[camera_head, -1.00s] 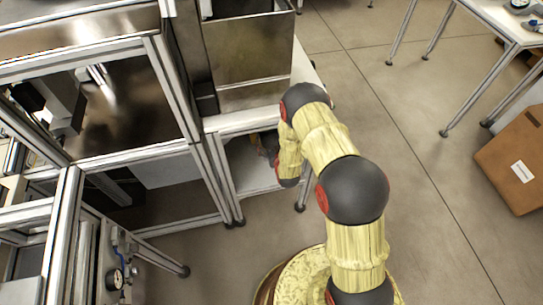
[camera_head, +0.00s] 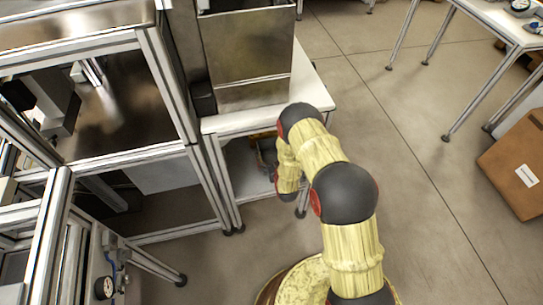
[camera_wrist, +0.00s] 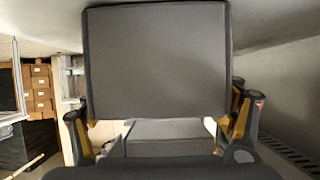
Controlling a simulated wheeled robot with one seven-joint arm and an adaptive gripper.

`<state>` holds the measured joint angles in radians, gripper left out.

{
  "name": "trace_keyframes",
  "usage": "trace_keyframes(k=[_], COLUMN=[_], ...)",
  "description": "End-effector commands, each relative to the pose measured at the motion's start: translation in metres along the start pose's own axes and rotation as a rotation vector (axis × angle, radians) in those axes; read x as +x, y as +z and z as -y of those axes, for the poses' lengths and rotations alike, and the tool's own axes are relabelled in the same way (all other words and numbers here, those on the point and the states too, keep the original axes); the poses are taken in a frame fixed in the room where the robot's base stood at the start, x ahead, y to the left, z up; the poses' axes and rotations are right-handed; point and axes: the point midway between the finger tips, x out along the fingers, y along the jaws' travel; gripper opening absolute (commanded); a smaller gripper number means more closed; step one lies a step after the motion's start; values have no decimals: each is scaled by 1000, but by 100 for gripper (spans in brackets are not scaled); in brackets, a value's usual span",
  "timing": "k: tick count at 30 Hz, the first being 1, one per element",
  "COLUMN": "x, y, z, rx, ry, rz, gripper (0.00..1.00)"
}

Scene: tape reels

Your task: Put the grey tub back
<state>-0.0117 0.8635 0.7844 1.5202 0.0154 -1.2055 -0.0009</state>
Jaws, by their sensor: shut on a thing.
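My gripper (camera_wrist: 160,112) is shut on the grey tub (camera_wrist: 155,60), with one finger at each side of it. The tub's flat dark-grey face fills the upper middle of the wrist view. A lighter grey surface shows below that face between the fingers, and I cannot tell whether it belongs to the tub. In the head view my arm bends down beside the white table (camera_head: 308,92), and the dark gripper (camera_head: 264,154) shows only in part, below the tabletop inside the frame. The tub cannot be made out there.
A tall metal bin (camera_head: 248,50) stands on the white table. A framed machine (camera_head: 105,95) is at the left. A cardboard box (camera_head: 520,165) and another table (camera_head: 500,22) are at the right. Open floor (camera_head: 430,220) lies between. Boxes on shelves (camera_wrist: 38,90) show in the wrist view.

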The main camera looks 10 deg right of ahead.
Motion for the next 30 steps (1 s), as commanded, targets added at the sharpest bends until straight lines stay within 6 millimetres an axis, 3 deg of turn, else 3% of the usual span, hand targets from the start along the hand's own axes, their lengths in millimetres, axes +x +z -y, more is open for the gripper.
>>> trace_keyframes(k=[2,3,9,23,30], x=[1,1,1,0,-37], y=[2,2,2,-1,-4], z=[0,0,0,0,0], rx=[0,0,0,0,0], ry=[0,0,0,0,0], rz=[0,0,0,0,3], gripper=[47,85,96,100,100])
